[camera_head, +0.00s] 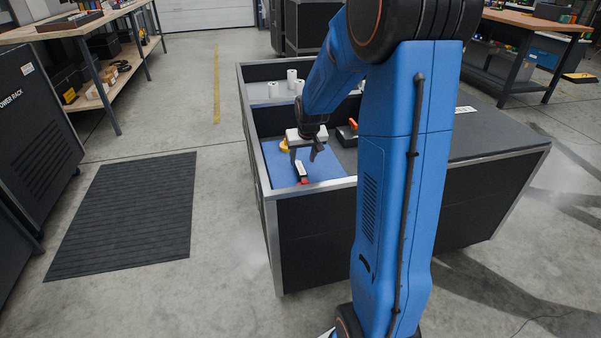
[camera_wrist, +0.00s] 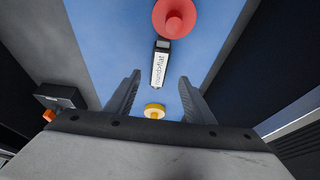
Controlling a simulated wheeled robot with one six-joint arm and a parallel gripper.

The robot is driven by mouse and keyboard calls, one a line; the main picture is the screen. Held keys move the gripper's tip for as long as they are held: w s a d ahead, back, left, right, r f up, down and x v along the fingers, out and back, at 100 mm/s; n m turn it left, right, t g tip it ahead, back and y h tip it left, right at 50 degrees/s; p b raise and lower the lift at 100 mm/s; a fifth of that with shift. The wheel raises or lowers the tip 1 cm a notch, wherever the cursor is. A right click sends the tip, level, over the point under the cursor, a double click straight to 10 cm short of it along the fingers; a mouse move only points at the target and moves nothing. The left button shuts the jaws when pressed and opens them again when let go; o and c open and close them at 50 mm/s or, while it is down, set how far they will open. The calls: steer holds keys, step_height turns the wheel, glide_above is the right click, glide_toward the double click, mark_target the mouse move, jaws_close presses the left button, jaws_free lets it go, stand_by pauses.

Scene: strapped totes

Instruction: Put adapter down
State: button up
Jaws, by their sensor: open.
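A slim white-and-black piece with printed lettering, perhaps the adapter, lies on the blue floor of a compartment; it shows in the head view (camera_head: 301,169) and the wrist view (camera_wrist: 159,66). A red round part with a raised knob (camera_wrist: 175,18) is just beyond its black end, and shows as a small red spot in the head view (camera_head: 303,182). My gripper (camera_head: 303,158) is open over the blue floor. In the wrist view my gripper (camera_wrist: 159,79) has its fingers apart, one on each side of the printed piece's near end, with nothing held between them.
A black box with an orange part (camera_head: 348,133) stands to the right. White cylinders (camera_head: 292,77) stand in the back compartment. Metal-edged walls surround the compartments.

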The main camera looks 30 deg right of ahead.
mark_target(301, 168)
steer(key=shift+w+x, duration=0.15)
steer(key=shift+x, duration=1.6)
steer(key=shift+w+x, duration=0.1)
steer(key=shift+x, duration=1.6)
steer(key=shift+d, duration=0.2)
steer(key=shift+f, duration=0.2)
jaws_close()
